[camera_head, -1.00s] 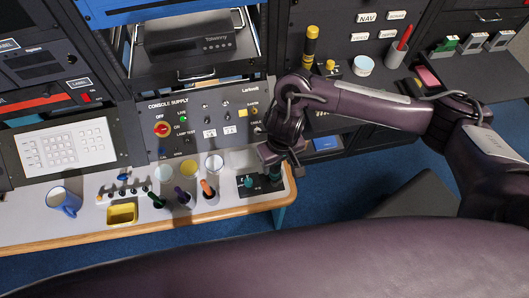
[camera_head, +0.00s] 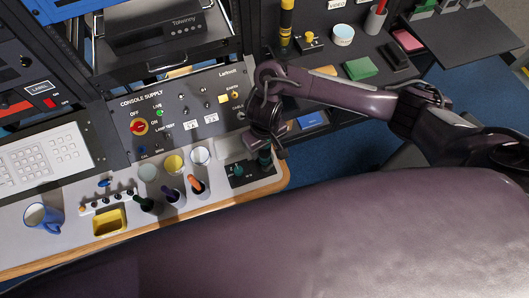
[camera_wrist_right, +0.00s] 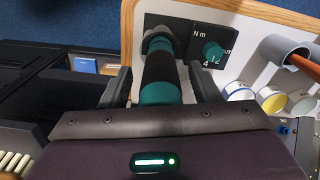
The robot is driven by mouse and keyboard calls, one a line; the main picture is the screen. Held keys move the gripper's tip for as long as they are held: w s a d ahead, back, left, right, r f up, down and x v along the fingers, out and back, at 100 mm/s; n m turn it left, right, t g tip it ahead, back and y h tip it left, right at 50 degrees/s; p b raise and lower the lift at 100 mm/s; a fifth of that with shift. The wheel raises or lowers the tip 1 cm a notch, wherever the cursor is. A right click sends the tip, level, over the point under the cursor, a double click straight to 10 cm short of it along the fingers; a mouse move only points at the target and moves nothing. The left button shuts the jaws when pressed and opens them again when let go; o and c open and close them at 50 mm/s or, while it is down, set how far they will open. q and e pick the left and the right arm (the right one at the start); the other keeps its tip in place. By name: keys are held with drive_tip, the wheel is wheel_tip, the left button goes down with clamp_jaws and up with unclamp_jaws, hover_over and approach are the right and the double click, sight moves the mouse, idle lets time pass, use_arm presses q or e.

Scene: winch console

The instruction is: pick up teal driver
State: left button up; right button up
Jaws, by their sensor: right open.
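The teal driver (camera_wrist_right: 160,88), with a teal and black handle, stands in a grey ring holder (camera_wrist_right: 158,40) in the right wrist view. My right gripper (camera_wrist_right: 163,82) is open, with one finger on each side of the handle. A gap shows between the handle and the fingers. In the head view the right gripper (camera_head: 266,145) is at the right end of the bench, and a bit of the driver (camera_head: 265,158) shows below it. The driver's lower end is hidden. My left gripper is not in view.
A black panel marked N m with a teal knob (camera_head: 238,170) sits beside the driver. Orange (camera_head: 196,183), purple (camera_head: 170,194) and green (camera_head: 146,203) drivers stand to the left. The console rises behind.

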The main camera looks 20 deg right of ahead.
drive_tip(key=c, duration=1.2)
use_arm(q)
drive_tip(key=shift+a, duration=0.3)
use_arm(e)
drive_tip(key=shift+r, duration=0.1)
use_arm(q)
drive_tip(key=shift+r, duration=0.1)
use_arm(e)
drive_tip(key=shift+r, duration=0.1)
